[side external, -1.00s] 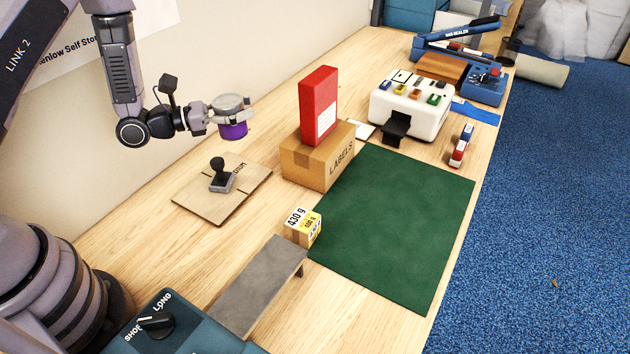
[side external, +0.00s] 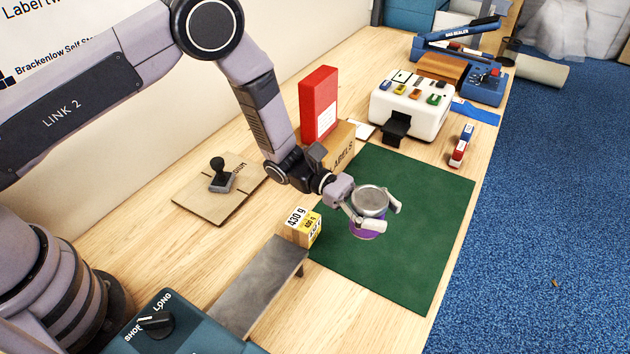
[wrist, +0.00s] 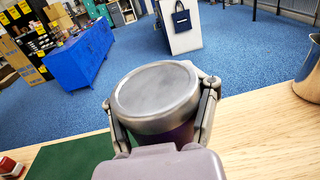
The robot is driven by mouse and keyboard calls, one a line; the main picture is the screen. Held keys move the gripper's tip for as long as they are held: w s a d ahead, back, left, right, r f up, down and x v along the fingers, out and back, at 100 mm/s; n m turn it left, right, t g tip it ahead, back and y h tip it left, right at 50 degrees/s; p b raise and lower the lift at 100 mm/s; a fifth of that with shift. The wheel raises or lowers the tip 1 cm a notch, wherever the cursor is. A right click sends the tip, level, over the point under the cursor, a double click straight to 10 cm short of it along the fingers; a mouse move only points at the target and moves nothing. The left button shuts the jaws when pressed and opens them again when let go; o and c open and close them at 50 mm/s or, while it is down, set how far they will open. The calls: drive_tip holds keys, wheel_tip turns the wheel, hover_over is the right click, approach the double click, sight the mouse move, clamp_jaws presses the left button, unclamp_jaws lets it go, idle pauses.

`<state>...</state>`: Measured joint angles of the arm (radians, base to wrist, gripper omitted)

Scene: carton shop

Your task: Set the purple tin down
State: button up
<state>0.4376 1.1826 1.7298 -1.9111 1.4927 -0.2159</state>
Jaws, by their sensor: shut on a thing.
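The purple tin (side external: 368,231) has a silver lid and is upright between the fingers of my gripper (side external: 372,208). My gripper is shut on it. In the side view the tin appears over the green mat (side external: 420,255); I cannot tell whether its base touches the mat. In the wrist view the tin's lid (wrist: 155,88) fills the middle, with a finger on each side, and part of the green mat (wrist: 70,160) shows at lower left.
A small yellow-labelled box (side external: 300,228) stands left of the tin, beside a grey platform (side external: 255,285). A red box (side external: 319,103) stands on a labels carton (side external: 343,150). A white machine (side external: 412,108) is behind the mat. The mat's right part is clear.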

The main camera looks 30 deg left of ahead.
drive_tip(key=shift+w+d+f, duration=0.8)
drive_tip(key=shift+f, duration=0.85)
drive_tip(key=shift+w+d+f, duration=0.85)
drive_tip(key=shift+f, duration=0.75)
drive_tip(key=shift+w+d+f, duration=0.8)
drive_tip(key=shift+f, duration=0.85)
drive_tip(key=shift+f, duration=0.55)
drive_tip(key=shift+f, duration=0.1)
drive_tip(key=o, duration=1.4)
drive_tip(key=shift+s+f, duration=0.15)
drive_tip(key=shift+c, duration=0.2)
